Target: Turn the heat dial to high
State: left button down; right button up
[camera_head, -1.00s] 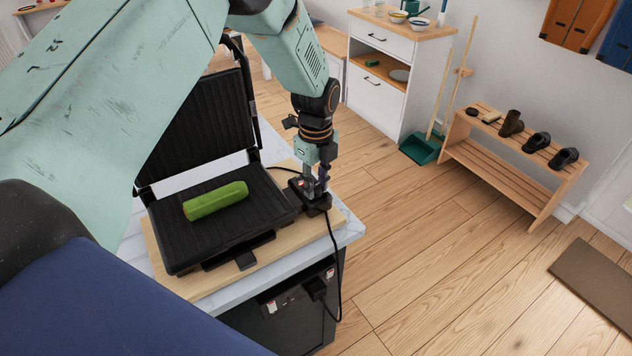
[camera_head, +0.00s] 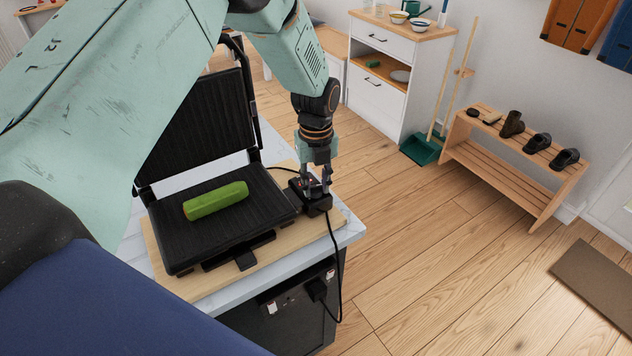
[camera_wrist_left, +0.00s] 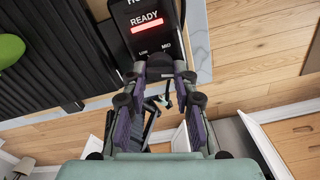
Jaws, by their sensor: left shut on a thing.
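The black heat control box (camera_head: 322,207) sits at the right side of the open black grill (camera_head: 225,222). In the left wrist view the control box (camera_wrist_left: 140,15) shows a lit red bar under the word READY and the labels LOW and MID. My left gripper (camera_head: 316,190) points down onto the box. Where the dial points cannot be seen. My right gripper is not in view.
A green block of food (camera_head: 216,200) lies on the lower grill plate. The grill stands on a wooden board (camera_head: 190,287) on a marble-topped counter. A black cord (camera_head: 335,255) hangs from the box over the counter edge. Open floor lies to the right.

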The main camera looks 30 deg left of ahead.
aim_at(316, 186)
pick_arm(q)
jog(key=shift+w+r, duration=0.15)
jog(key=c, duration=1.4)
grip_release()
jog(key=shift+c, duration=0.2)
jog(key=o, duration=0.4)
notch_tip(316, 186, up, 12)
